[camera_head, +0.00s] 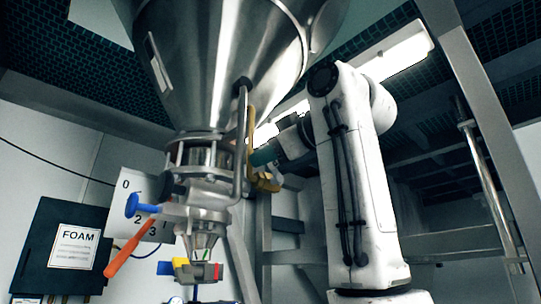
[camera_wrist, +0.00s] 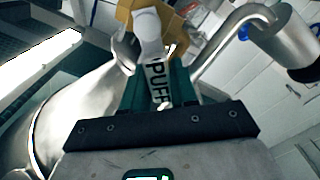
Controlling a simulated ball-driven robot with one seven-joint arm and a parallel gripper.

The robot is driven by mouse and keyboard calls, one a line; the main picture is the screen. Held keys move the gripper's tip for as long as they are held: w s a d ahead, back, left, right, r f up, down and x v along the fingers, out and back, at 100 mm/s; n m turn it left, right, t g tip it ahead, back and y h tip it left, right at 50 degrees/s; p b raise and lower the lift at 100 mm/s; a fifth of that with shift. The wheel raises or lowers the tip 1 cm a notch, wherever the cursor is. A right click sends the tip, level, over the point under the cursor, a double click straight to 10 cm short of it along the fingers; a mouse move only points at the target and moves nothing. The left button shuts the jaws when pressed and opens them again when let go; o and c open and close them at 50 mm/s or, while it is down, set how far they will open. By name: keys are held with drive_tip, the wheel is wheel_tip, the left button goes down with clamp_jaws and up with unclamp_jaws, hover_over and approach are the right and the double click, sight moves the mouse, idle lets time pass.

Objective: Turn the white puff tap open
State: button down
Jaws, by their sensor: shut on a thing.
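The white puff tap handle (camera_wrist: 150,45), marked "PUFF", shows in the wrist view, running up to a brass-yellow valve body (camera_wrist: 185,8). My gripper (camera_wrist: 158,88) has its green fingers on either side of the handle and is shut on it. The fingers partly hide the lower part of the handle. In the head view my gripper (camera_head: 264,156) reaches in from the right beside the yellow valve body (camera_head: 262,182), just right of the sifter's neck. The handle's exact angle is hard to tell there.
A large steel hopper (camera_head: 215,60) hangs above. A bent steel pipe (camera_head: 241,140) runs close to my gripper. An orange lever (camera_head: 130,248) and a blue knob (camera_head: 140,206) stick out at lower left. A dark box marked FOAM (camera_head: 60,260) is on the wall.

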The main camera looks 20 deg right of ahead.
drive_tip(key=shift+a+f+n, duration=0.15)
drive_tip(key=shift+n, duration=0.35)
drive_tip(key=shift+s, duration=0.1)
drive_tip(key=c, duration=1)
unclamp_jaws()
drive_tip(key=shift+o, duration=0.2)
